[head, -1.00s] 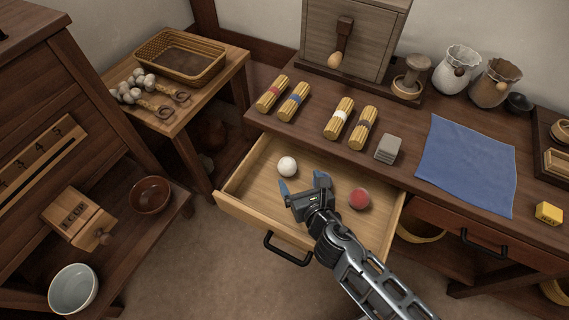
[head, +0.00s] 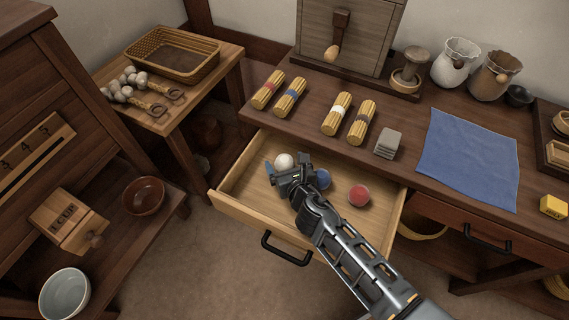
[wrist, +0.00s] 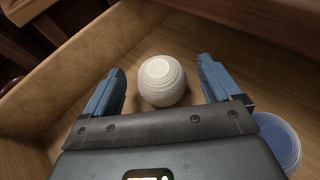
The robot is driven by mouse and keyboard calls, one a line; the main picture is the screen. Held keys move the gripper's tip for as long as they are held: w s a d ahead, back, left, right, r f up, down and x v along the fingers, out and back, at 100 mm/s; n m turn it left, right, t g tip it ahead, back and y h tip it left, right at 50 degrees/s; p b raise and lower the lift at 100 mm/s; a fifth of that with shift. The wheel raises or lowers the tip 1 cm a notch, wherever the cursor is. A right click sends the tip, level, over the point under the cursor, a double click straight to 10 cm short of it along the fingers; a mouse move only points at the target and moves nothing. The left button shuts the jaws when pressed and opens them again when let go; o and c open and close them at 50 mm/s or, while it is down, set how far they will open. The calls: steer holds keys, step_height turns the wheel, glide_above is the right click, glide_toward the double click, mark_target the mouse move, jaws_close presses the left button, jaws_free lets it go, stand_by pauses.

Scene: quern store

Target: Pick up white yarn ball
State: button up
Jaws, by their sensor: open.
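The white yarn ball (head: 284,161) lies in the open wooden drawer (head: 232,207), toward its back left. In the wrist view the white yarn ball (wrist: 161,81) sits between and just ahead of the two blue fingertips, with a gap on each side. My gripper (head: 281,169) is open and empty, over the drawer close to the ball. It also shows in the wrist view (wrist: 163,90). In the head view my gripper covers the ball's lower edge.
A blue ball (head: 322,179) lies just right of my gripper, and a red ball (head: 358,195) lies further right in the drawer. The drawer's walls surround them. The tabletop above holds yellow bundles (head: 337,114), a grey block (head: 387,144) and a blue cloth (head: 467,158).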

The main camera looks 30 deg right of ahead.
steer(key=c, duration=1.2)
steer(key=shift+o, duration=0.2)
steer(key=shift+r, duration=0.1)
